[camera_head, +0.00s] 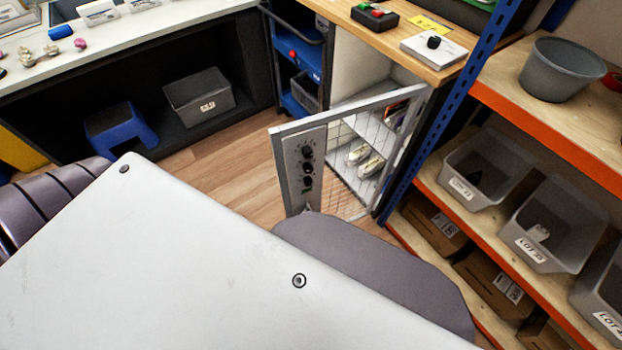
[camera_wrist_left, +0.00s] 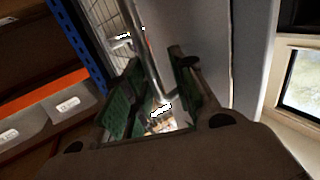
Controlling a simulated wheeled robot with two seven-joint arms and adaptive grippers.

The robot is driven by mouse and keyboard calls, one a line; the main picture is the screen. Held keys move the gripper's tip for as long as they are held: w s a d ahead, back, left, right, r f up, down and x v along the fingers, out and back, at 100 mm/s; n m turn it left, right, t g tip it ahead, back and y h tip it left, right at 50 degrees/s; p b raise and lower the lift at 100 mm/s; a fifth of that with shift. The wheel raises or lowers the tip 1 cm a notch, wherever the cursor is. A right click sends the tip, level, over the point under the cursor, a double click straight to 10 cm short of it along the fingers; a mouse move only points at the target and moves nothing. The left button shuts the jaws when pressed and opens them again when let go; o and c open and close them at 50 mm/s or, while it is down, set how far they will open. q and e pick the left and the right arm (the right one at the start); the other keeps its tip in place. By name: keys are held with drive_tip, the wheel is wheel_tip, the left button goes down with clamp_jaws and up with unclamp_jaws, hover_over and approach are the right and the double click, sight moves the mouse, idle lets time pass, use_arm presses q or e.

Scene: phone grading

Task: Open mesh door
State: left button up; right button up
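The mesh door (camera_head: 350,110) has a grey metal frame, a wire grid and a plate with black knobs (camera_head: 306,165) near its free edge. In the head view it stands swung out from the cabinet (camera_head: 359,62), with an opening behind it. My left gripper (camera_wrist_left: 153,62) shows in the left wrist view with green finger pads spread apart. A thin metal bar (camera_wrist_left: 146,68) runs between the fingers with gaps visible beside it; contact is unclear. In the head view the left gripper's fingers are hidden behind my arm. My right gripper is not seen.
A blue perforated post (camera_head: 440,105) and wooden shelving with grey bins (camera_head: 487,170) stand close to the right of the door. A dark blue cart (camera_head: 297,60) stands left of the cabinet. Wooden floor (camera_head: 215,165) is clear left of the door.

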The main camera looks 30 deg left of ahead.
use_arm(q)
drive_tip(key=s, duration=0.6)
drive_tip(key=shift+d, duration=0.15)
idle(0.4)
